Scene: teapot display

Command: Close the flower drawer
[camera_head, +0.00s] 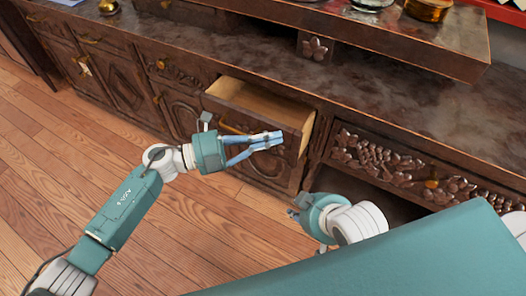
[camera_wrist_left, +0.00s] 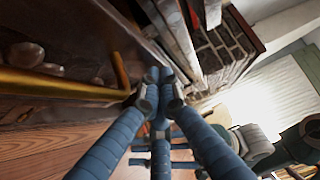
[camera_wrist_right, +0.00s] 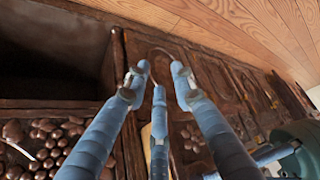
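One wooden drawer (camera_head: 262,101) stands pulled out of the dark cabinet in the head view, its inside pale and seemingly empty. My left gripper (camera_head: 279,139) is in front of its face and hides part of it, so I cannot make out its carving. Its fingertips (camera_wrist_left: 160,90) are drawn together, with nothing seen between them. A gold handle (camera_wrist_left: 62,86) lies to their left in the left wrist view; contact cannot be told. My right gripper (camera_wrist_right: 158,86) has its fingers apart and empty; in the head view it is low, right of the left gripper, fingers mostly hidden.
A carved panel with a gold knob (camera_head: 431,184) is at the right, over a dark opening (camera_wrist_right: 55,50). More closed doors and drawers (camera_head: 120,82) run to the left. The countertop (camera_head: 270,55) carries a raised shelf. Wooden floor (camera_head: 50,150) lies open in front.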

